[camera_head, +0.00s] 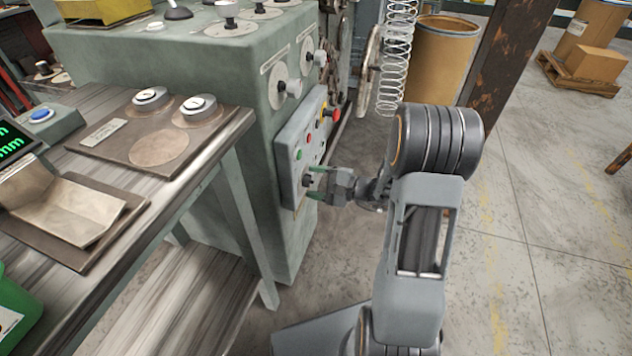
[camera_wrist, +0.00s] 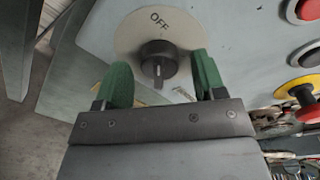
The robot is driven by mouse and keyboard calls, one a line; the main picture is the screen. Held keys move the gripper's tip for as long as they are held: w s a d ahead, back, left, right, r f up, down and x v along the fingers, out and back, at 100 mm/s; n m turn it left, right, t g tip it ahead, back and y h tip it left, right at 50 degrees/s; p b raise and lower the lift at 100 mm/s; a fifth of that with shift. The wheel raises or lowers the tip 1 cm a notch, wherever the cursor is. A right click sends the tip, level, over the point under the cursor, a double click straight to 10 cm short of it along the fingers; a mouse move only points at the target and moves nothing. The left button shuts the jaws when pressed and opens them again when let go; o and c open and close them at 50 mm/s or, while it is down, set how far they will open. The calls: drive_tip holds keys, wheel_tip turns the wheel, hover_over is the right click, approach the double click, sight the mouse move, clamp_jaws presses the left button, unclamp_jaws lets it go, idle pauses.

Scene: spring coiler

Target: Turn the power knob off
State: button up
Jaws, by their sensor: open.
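The power knob (camera_wrist: 158,60) is a black rotary knob on a round pale plate marked OFF (camera_wrist: 160,18), with part of another word at its lower right. In the wrist view its pointer bar faces down, away from the OFF mark. My gripper (camera_wrist: 163,72) is open, with one green fingertip on each side of the knob and gaps between. In the head view my gripper (camera_head: 313,182) is at the lower part of the grey control panel (camera_head: 292,168). The knob (camera_head: 306,180) is small and partly hidden there.
Above the knob on the panel are a green button (camera_head: 298,154), red buttons and a red emergency stop on yellow (camera_wrist: 297,88). The green machine cabinet (camera_head: 222,110) stands behind. A work table (camera_head: 215,150) is at left. Open floor lies right of my arm.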

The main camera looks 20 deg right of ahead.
drive_tip(key=p+v, duration=0.2)
drive_tip(key=v, duration=1.2)
drive_tip(key=shift+p, duration=0.4)
drive_tip(key=shift+a, duration=0.1)
drive_tip(key=s+a+r+n+g+h+p, duration=0.2)
drive_tip(key=s+a+r+n+g+p, duration=0.25)
drive_tip(key=r+p, duration=0.45)
drive_tip(key=s+a+r+n+g+h+p, duration=0.2)
drive_tip(key=a+r+n+g+h+p, duration=0.15)
drive_tip(key=a+r+g+p, duration=0.5)
wheel_tip(320, 180, up, 21)
drive_tip(key=s+d+n+t+h+p, duration=0.1)
drive_tip(key=n+t+h+p, duration=0.5)
drive_tip(key=p, duration=0.6)
drive_tip(key=shift+s+d+r+t+h, duration=0.15)
drive_tip(key=shift+s+d+t+h, duration=0.15)
drive_tip(key=shift+s+h, duration=0.65)
drive_tip(key=shift+w, duration=0.2)
